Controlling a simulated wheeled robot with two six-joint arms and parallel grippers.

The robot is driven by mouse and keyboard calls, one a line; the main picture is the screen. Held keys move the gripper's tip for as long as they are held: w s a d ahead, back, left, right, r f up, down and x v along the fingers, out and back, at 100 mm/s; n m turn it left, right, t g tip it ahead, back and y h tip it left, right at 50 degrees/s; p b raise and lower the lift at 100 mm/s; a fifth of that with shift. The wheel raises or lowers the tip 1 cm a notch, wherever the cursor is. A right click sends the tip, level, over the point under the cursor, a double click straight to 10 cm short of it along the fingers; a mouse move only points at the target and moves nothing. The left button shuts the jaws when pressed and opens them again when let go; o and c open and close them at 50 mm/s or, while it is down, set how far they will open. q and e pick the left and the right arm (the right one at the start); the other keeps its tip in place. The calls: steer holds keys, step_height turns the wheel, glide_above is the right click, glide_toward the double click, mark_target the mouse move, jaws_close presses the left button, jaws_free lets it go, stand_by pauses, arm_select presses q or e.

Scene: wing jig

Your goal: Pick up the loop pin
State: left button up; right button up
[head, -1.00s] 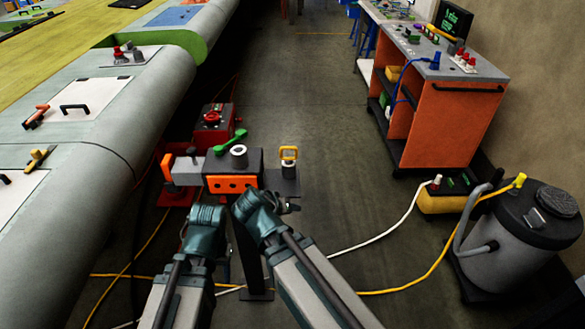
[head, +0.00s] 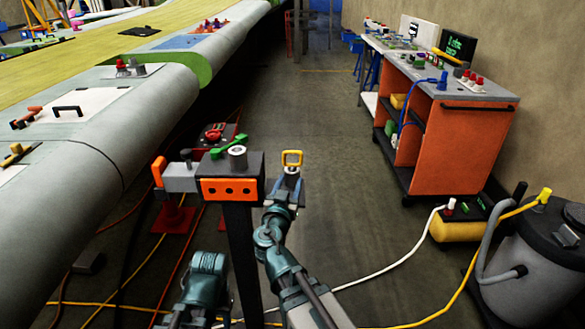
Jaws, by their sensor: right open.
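The loop pin (head: 292,158) is a yellow square loop that stands upright at the right end of the grey and orange stand (head: 229,189). My right gripper (head: 288,187) is open just below the yellow loop, at the stand's right side. Its fingers are small and dark here, and I cannot tell whether they touch the pin; the pin's lower part is hidden. My left arm (head: 206,278) shows low in the picture, left of the stand's post, but its gripper is not visible.
The stand also bears a green-handled part (head: 221,151), a white-topped cylinder (head: 237,157) and a grey clamp with an orange end. The wing (head: 60,165) runs along the left. An orange cart (head: 460,135) and a grey vacuum (head: 525,255) stand right. Hoses cross the floor.

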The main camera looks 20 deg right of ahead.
mark_target(300, 160)
steer(key=x, duration=0.7)
steer(key=shift+w+d, duration=0.1)
steer(key=shift+w, duration=0.1)
steer(key=shift+w+d, duration=0.2)
steer(key=shift+w, duration=0.05)
steer(key=x, duration=0.5)
steer(key=shift+d+f, duration=0.1)
steer(key=shift+d, duration=0.25)
steer(key=shift+s, duration=0.1)
jaws_close()
